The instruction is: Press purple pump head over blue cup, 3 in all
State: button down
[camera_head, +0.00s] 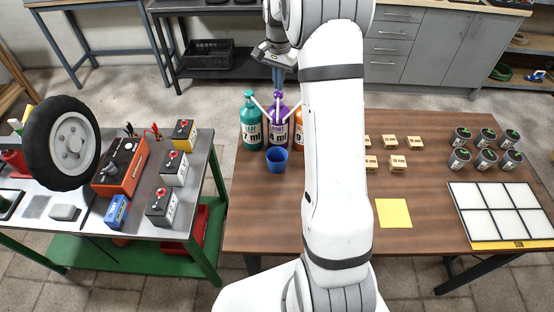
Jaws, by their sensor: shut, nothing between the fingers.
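The purple pump bottle (278,130) stands upright on the brown table, between a teal pump bottle (251,128) and an orange one (298,128). Its label seems to read 4 ml. The blue cup (277,159) stands in front of the purple bottle, on its near side. The pump spouts angle out above the bottles. My gripper (278,84) is shut and empty, pointing down directly above the purple pump head (278,95). I cannot tell whether the fingertips touch it. My arm partly hides the orange bottle. The inside of the cup is too small to judge.
Small wooden blocks (397,163), a yellow sheet (394,213), several dark cans (459,160) and a white-celled tray (500,210) occupy the table's right part. A metal bench (140,222) with battery-like boxes and a wheel (62,143) stands left. The table's front left is clear.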

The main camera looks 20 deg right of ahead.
aim_at(279, 93)
jog(key=shift+f, duration=0.15)
jog(key=shift+f+b, duration=0.95)
jog(key=shift+f, duration=0.4)
jog(key=shift+r+p, duration=1.05)
jog(key=shift+r, duration=0.45)
jog(key=shift+r, duration=0.1)
notch_tip(279, 93, up, 6)
jog(key=p, duration=0.4)
